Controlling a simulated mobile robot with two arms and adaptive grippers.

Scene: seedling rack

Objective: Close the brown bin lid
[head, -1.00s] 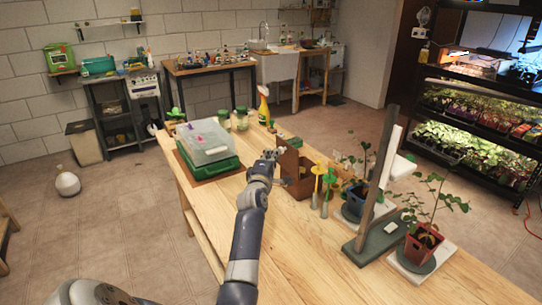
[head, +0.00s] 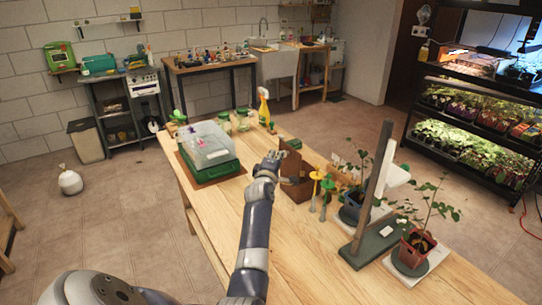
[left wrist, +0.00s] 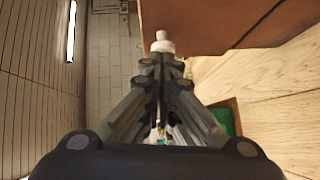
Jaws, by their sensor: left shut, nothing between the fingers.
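The brown bin (head: 297,191) stands on the wooden table, near the middle of the head view. A brown panel, which looks like its lid (head: 292,162), stands raised at its far side. My left gripper (head: 277,156) is shut and empty, beside the bin's left side and close to the raised panel. I cannot tell whether it touches the panel. In the left wrist view the shut fingertips (left wrist: 162,43) lie beside a brown surface of the bin (left wrist: 205,22). My right gripper is not in view.
A green tray with a clear cover (head: 208,147) stands left of the gripper. Yellow-topped and green stakes (head: 320,188) and potted plants (head: 415,245) by a grey upright stand (head: 372,190) are to the right. The near table surface is clear.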

